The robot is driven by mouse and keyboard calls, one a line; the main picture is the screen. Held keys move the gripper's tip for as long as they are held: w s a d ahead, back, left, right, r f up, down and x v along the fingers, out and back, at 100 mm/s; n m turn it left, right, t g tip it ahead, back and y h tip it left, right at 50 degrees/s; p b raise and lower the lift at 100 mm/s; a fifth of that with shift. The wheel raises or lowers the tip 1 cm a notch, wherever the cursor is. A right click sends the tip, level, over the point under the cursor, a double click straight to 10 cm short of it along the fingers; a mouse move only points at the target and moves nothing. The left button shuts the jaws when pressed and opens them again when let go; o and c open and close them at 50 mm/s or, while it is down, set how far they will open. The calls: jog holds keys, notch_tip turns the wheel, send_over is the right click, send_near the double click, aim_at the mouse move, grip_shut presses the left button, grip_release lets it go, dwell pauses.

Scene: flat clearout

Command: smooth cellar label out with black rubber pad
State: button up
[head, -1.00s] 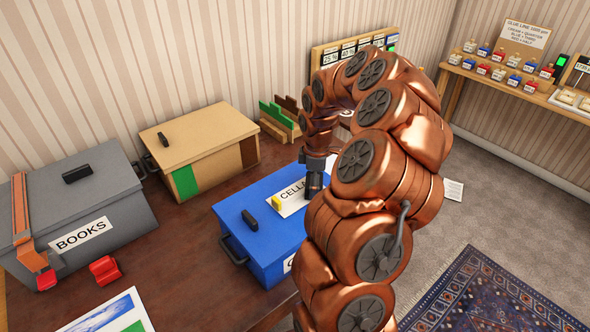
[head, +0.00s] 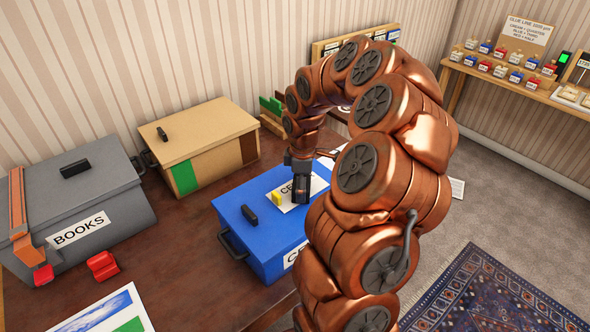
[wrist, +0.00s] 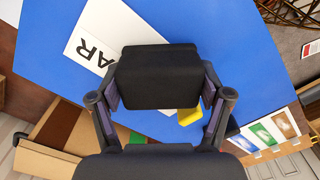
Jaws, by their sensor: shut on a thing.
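The blue box (head: 240,208) stands on the brown table with its lid closed. A white cellar label (head: 318,183) lies on the lid; its letters are partly hidden by my gripper (head: 301,178). In the wrist view the label (wrist: 88,42) shows "AR" beyond the pad. My gripper (wrist: 158,92) is shut on the black rubber pad (wrist: 157,72), held flat over the label. I cannot tell whether the pad presses on it. A yellow block (head: 277,197) sits at the label's left end, and it also shows beside the pad in the wrist view (wrist: 189,117).
A black handle (head: 249,214) stands up on the blue lid. A cardboard-coloured box (head: 205,130) and a grey box marked BOOKS (head: 120,195) stand to the left. A red clip (head: 102,265) and a picture sheet (head: 85,318) lie on the table in front.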

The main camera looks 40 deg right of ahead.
aim_at(295, 185)
jog(key=shift+a+b, duration=0.35)
jog(key=shift+a, duration=0.9)
notch_tip(295, 185, up, 3)
jog(key=shift+d+f+p, duration=0.1)
jog(key=shift+f+p, duration=0.05)
jog(key=shift+p, duration=0.25)
jog(key=shift+r+p, duration=0.85)
jog(key=shift+r, duration=1.9)
